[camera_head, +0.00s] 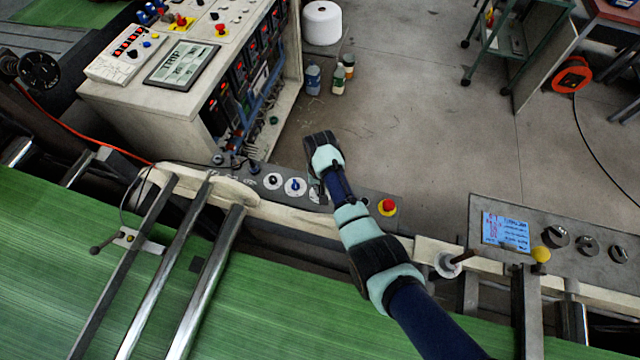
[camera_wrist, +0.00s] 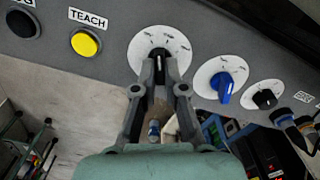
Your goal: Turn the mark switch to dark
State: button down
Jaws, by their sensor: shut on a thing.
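The switch is a black knob (camera_wrist: 158,58) on a round white dial with several small labels, too small to read. In the wrist view my gripper (camera_wrist: 160,72) has its two fingers on either side of this knob, shut on it. The knob's grip lies roughly upright in that picture. I cannot tell which label it points to. In the head view my gripper (camera_head: 319,186) reaches down to the grey panel, at the rightmost white dial (camera_head: 314,194), and my arm partly covers it.
Beside the held knob are a blue knob (camera_wrist: 224,86) and a smaller black knob (camera_wrist: 264,97), each on a white dial. A yellow button (camera_wrist: 86,42) labelled TEACH is on the other side. A red emergency button (camera_head: 387,206) stands right of my arm.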

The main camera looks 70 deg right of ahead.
jog(key=shift+m+p, duration=0.75)
jog(key=shift+m, duration=1.45)
jog(key=c, duration=1.2)
grip_release()
jog(key=shift+c, duration=0.2)
jog(key=shift+r, duration=0.1)
notch_tip(320, 180, up, 12)
